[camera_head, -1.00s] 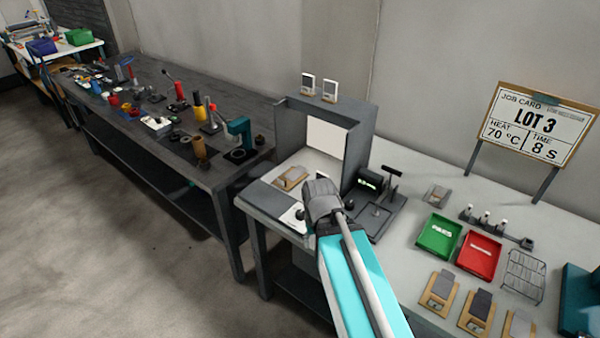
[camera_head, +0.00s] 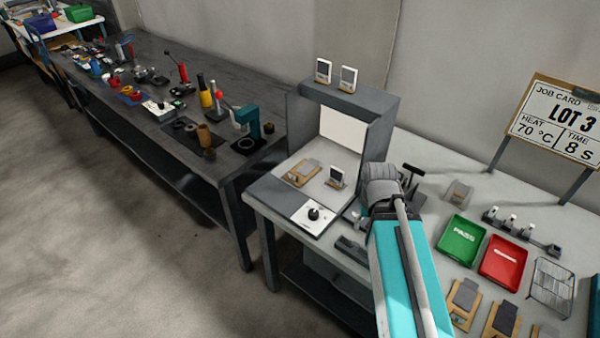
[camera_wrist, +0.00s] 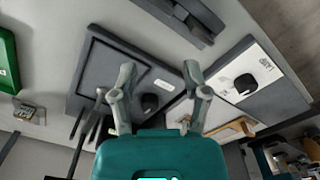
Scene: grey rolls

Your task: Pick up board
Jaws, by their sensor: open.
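Several boards are in view, each a tan wooden plate with a grey piece on top; I cannot tell which one the task means. One board (camera_head: 302,173) lies on the floor of the grey booth. In the wrist view, my gripper (camera_wrist: 159,68) is open and empty above a dark device with a black knob (camera_wrist: 125,80). A tan board edge (camera_wrist: 230,131) shows right of the fingers. In the head view my wrist hides the fingers.
The grey booth (camera_head: 378,102) has tall walls left of my wrist, with a white dial panel (camera_head: 313,214) in front. A green tray (camera_head: 459,240), red tray (camera_head: 503,261) and wire rack (camera_head: 551,286) stand right. A cluttered dark bench (camera_head: 150,60) runs left.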

